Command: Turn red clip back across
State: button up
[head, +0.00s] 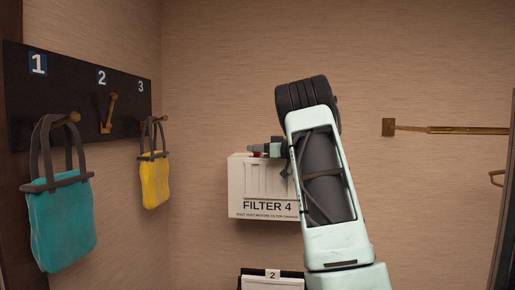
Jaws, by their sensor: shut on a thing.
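A small red clip (256,155) shows at the top edge of the white box labelled FILTER 4 (237,190) on the back wall. Only a small part of the clip is visible. My gripper (257,149) is at the box's top edge, pointing left, and is shut on the red clip. My arm comes up from the lower right and covers the right part of the box. How far the clip is turned cannot be made out.
On the left wall a dark rack (75,75) numbered 1 to 3 holds a teal bag (60,225) and a yellow bag (155,182). A card marked 2 (272,283) is below the box. A brass bar (455,130) sticks out at right.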

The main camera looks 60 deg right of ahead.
dwell(0.3)
jog(key=o, duration=1)
jog(key=shift+c, duration=0.2)
jog(key=s+d+b, duration=0.1)
jog(key=s+b, duration=0.7)
jog(key=s, duration=0.9)
jog(key=shift+s+d, duration=0.15)
jog(key=shift+d, duration=0.2)
